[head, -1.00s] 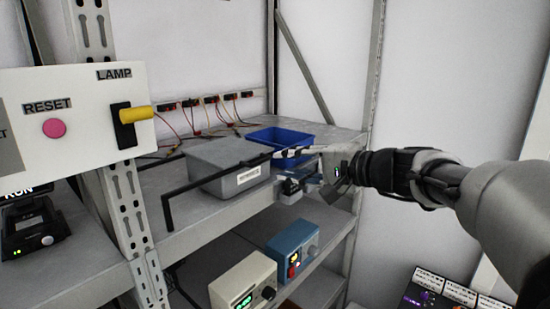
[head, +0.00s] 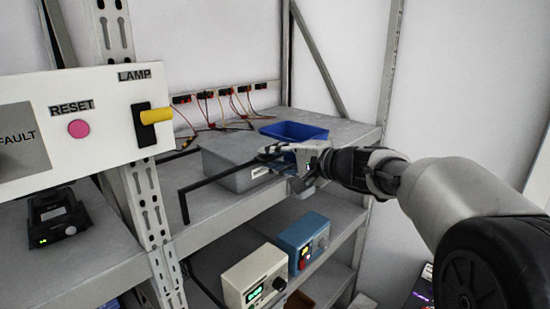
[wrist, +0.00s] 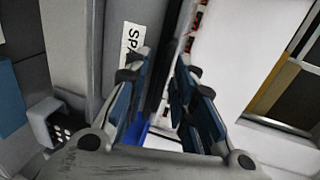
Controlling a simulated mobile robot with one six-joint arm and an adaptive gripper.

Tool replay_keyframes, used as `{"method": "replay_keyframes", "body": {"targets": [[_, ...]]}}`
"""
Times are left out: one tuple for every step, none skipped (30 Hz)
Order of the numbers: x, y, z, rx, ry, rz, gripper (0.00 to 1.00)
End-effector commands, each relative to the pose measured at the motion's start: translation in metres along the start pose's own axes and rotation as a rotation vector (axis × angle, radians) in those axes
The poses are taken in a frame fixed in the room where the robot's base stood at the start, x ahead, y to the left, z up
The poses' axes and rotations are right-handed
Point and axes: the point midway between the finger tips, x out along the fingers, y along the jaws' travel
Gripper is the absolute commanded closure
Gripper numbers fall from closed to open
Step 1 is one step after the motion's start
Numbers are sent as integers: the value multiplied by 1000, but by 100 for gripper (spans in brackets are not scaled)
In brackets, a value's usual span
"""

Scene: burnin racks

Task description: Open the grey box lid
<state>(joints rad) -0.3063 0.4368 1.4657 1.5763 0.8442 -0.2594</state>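The grey box (head: 234,178) stands on the upper shelf with its flat grey lid (head: 226,146) down. A thin black bent bar (head: 212,178) runs along its front and turns down at the left; its attachment is unclear. My gripper (head: 266,153) is at the box's right front, covering part of the lid's front edge and label. In the wrist view, my gripper (wrist: 166,85) has its blue-padded fingers apart, with a dark strip and the grey box side (wrist: 118,30) with a partly visible label beyond. I cannot tell whether a finger touches the lid.
A blue bin (head: 295,131) stands right behind the box. A white panel (head: 85,125) with a yellow lamp switch is near at left. A cream instrument (head: 255,277) and a blue one (head: 303,240) stand on the shelf below. Red-and-black connectors (head: 225,94) with wires line the back.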

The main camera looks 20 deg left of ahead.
Motion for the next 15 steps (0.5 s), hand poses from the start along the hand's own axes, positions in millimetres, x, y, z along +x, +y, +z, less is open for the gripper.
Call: {"method": "replay_keyframes", "body": {"targets": [[0, 0, 0, 0, 0, 0, 82], [0, 0, 0, 0, 0, 0, 84], [0, 0, 0, 0, 0, 0, 87], [0, 0, 0, 0, 0, 0, 89], [0, 0, 0, 0, 0, 0, 91], [0, 0, 0, 0, 0, 0, 93], [0, 0, 0, 0, 0, 0, 95], [0, 0, 0, 0, 0, 0, 97], [0, 0, 0, 0, 0, 0, 100], [0, 0, 0, 0, 0, 0, 100], [0, 0, 0, 0, 0, 0, 100], [0, 0, 0, 0, 0, 0, 100], [0, 0, 0, 0, 0, 0, 100], [0, 0, 0, 0, 0, 0, 100], [0, 0, 0, 0, 0, 0, 100]]}}
